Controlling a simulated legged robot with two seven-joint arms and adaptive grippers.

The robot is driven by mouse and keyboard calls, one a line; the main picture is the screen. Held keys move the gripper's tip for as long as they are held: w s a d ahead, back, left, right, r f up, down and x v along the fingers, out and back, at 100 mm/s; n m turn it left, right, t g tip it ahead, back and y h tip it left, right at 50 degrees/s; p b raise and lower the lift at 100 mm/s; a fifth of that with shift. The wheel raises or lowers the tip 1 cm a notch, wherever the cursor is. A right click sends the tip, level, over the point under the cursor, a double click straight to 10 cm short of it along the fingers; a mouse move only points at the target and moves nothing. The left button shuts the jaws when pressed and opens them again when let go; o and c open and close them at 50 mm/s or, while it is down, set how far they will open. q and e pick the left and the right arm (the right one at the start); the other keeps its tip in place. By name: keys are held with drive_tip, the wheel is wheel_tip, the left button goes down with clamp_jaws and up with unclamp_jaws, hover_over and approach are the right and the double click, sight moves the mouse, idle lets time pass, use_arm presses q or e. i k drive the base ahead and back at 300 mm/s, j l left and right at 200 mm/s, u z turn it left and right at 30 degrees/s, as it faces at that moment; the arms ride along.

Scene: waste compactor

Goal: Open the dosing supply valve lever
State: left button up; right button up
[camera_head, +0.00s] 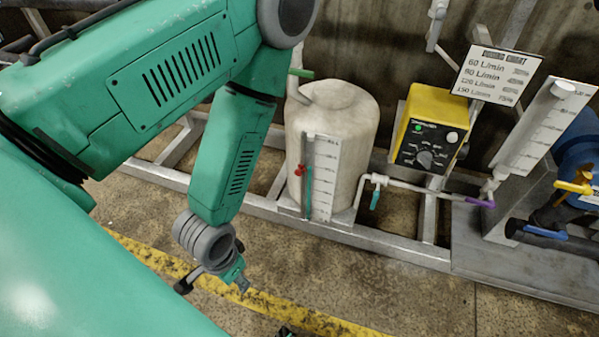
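I cannot read a label naming the dosing supply valve lever. A teal lever (375,200) hangs down from the pipe between the white tank (352,120) and the yellow dosing pump (427,125). A purple lever (480,202) lies along the pipe farther right, below a graduated white column (542,125). My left gripper (213,284) is low in the left middle of the view, above the floor, well left of both levers and touching neither. Its jaws are too small and turned to tell whether they are open. My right gripper is not identifiable in view.
A yellow lever (574,187) and a blue lever (545,232) are at right. A grey frame rail (385,245) runs below; the floor in front is clear.

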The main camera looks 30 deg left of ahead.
sight(376, 195)
drive_tip(key=i+l, duration=0.1)
drive_tip(key=l, duration=0.3)
drive_tip(key=i+l, duration=0.1)
drive_tip(key=l, duration=0.35)
drive_tip(key=i+l, duration=0.1)
drive_tip(key=l, duration=0.3)
